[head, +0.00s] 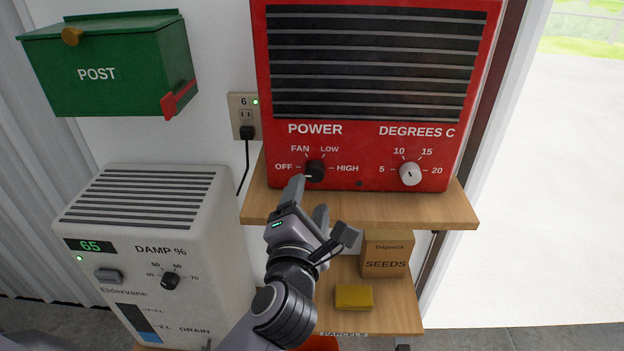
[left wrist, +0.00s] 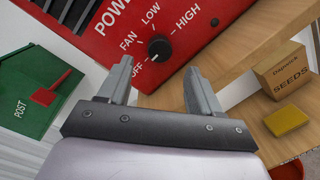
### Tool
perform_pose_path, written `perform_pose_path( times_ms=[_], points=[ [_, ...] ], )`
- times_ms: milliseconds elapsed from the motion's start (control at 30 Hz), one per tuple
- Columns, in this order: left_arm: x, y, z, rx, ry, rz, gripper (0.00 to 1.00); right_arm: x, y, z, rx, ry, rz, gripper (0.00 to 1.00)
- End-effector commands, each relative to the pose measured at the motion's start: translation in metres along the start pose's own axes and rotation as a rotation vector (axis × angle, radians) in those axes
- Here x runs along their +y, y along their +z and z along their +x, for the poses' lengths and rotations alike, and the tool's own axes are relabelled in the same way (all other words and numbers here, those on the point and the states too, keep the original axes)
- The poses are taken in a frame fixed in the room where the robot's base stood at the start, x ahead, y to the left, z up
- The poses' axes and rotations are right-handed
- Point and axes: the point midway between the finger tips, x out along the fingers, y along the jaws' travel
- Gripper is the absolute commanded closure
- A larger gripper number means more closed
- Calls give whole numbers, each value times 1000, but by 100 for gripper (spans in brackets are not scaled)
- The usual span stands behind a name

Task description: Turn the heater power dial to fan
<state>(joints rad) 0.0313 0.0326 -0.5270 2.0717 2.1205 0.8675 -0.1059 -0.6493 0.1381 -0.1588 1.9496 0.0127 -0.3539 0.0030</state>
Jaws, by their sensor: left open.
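The red heater (head: 365,130) stands on a wooden shelf, its front facing me. Its black power dial (head: 316,170) has a white mark that points left, towards OFF; FAN is up and to the left of the dial. My left gripper (head: 309,194) is open and empty, just below and in front of the dial. In the left wrist view, the dial (left wrist: 160,48) shows between and beyond the two fingertips (left wrist: 158,68), apart from them as far as I can tell. My right gripper is not in view.
A pale temperature dial (head: 410,173) is on the heater's right. Under the wooden shelf (head: 440,208) are a seeds box (head: 385,257) and a yellow block (head: 354,297). A white dehumidifier (head: 200,255) stands left; a green post box (head: 105,65) hangs above it.

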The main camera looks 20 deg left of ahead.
Motion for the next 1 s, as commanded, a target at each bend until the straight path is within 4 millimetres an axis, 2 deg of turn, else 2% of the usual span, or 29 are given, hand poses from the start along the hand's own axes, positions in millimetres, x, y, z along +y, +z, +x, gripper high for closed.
perform_pose_path(
  times_ms=[200, 333, 500, 767, 933, 1000],
  points=[
    [2, 1, 34, -1, 3, 2, 36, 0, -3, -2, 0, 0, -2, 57],
    [1, 0, 48, 0, 2, 2, 36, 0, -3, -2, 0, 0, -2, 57],
    [1, 0, 57, -1, 2, 2, 36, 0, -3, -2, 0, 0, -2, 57],
    [1, 0, 58, -1, 2, 2, 36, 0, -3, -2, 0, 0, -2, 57],
    [1, 0, 58, -1, 2, 2, 91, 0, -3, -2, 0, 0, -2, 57],
    [1, 0, 58, -1, 2, 2, 92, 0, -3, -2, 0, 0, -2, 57]
  ],
)
